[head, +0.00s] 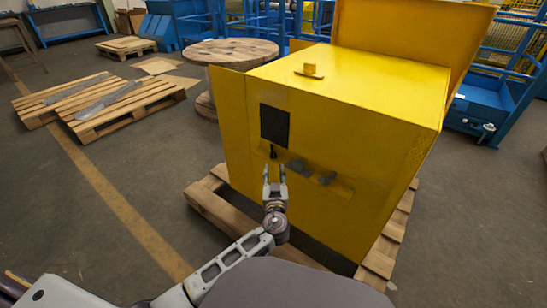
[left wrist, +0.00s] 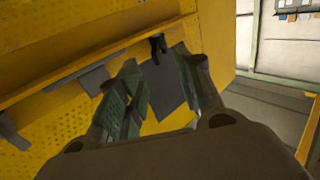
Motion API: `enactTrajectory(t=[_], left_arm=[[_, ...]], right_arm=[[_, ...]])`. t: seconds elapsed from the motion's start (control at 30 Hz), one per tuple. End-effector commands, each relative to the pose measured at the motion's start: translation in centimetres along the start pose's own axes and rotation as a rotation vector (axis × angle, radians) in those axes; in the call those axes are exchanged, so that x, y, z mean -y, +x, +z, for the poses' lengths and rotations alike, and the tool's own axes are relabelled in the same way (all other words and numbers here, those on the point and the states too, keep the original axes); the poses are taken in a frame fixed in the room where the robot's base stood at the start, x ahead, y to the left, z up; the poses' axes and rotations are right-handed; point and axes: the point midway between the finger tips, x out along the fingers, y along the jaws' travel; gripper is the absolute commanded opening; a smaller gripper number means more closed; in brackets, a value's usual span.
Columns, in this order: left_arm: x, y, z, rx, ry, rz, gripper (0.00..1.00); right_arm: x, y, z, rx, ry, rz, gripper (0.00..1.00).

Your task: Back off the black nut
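A small black piece (head: 273,152), which looks like the black nut, is on the front of the yellow machine (head: 340,125), just below a black square panel (head: 274,125). In the left wrist view the black piece (left wrist: 157,45) shows beyond and between the fingertips, above the dark panel (left wrist: 163,85). My left gripper (head: 275,176) is open and points up at the black piece from just below; a gap seems to remain between them. Its spread fingers also show in the left wrist view (left wrist: 156,66), with nothing between them. The nut's thread is too small to make out. My right gripper is not in view.
Grey brackets (head: 300,168) stick out from the machine's front, right of the left gripper. The machine stands on a wooden pallet (head: 218,208). A cable drum (head: 230,51) and more pallets (head: 125,105) lie behind to the left.

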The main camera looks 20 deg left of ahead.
Motion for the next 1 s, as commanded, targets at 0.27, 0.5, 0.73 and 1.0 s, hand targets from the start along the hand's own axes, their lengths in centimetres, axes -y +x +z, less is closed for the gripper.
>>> enactTrajectory(t=[0.27, 0.5, 0.73, 1.0], left_arm=[[0.0, 2.8, 0.0, -0.001, 0.001, 0.001, 0.35], [0.0, 5.0, 0.0, -0.001, 0.001, 0.000, 0.35], [0.0, 7.1, 0.0, -0.002, 0.001, 0.001, 0.35], [0.0, 9.3, 0.1, -0.001, 0.002, 0.000, 0.35]], right_arm=[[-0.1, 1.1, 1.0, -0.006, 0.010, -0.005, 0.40], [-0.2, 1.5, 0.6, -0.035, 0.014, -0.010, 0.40], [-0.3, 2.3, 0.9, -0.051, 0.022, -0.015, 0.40], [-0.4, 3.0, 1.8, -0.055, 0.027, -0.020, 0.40]])
